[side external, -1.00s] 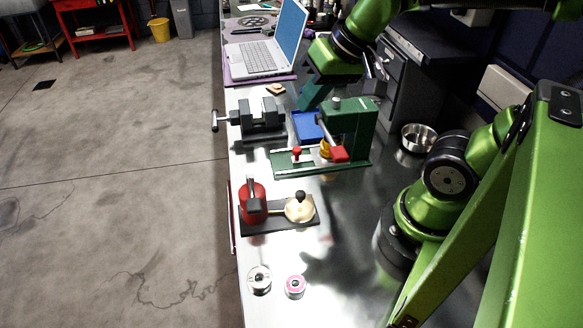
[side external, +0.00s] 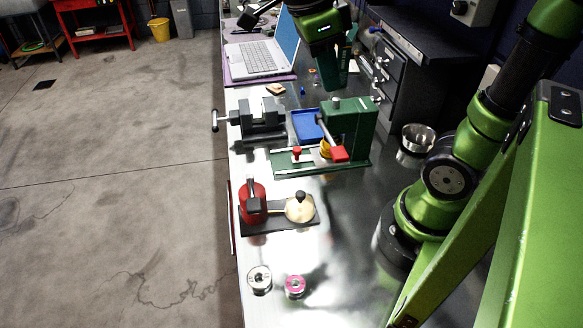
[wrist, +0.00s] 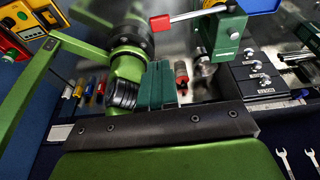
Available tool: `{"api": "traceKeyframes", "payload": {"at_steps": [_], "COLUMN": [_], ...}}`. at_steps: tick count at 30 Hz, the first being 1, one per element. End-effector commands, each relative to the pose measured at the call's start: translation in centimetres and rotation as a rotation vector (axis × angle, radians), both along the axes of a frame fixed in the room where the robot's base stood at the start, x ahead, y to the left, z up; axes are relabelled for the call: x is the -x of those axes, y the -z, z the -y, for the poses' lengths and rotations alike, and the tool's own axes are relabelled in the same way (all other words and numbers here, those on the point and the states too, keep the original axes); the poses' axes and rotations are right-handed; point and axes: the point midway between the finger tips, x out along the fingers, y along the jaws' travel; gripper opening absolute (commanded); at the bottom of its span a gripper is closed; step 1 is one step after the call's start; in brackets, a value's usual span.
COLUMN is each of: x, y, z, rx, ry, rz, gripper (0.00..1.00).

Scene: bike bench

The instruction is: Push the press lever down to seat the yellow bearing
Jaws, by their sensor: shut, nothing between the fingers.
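The green press (side external: 350,125) stands upright on its green base at the middle of the bench. A red grip (side external: 340,154), which looks like the lever's end, shows low at its front. In the wrist view the red grip (wrist: 161,23) sits on a silver rod running to the press. The yellow bearing (side external: 325,147) is partly hidden beside the red grip on the press base. My gripper (side external: 336,82) is shut and empty, behind and above the press, apart from the lever. Its teal fingers (wrist: 157,85) are together in the wrist view.
A blue tray (side external: 306,126) and a dark vise (side external: 259,120) lie left of the press. A red-topped piece (side external: 297,153) is on the press base. A red fixture (side external: 254,203) stands nearer, a metal bowl (side external: 419,138) to the right, and a laptop (side external: 263,55) behind.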

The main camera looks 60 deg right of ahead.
Motion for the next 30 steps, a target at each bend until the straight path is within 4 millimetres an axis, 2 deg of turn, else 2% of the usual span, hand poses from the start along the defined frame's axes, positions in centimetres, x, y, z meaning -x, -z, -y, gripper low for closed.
{"api": "traceKeyframes", "payload": {"at_steps": [10,14,17,30], "x": [0.0,0.2,0.5,2.2], "y": [0.1,0.8,2.2,10.9], "z": [0.0,0.2,0.5,1.9], "rx": [0.001,0.001,0.001,0.0], "ry": [0.006,0.005,0.004,0.002], "rz": [0.002,0.001,-0.001,-0.003], "gripper": [0.0,0.0,0.0,0.0]}}
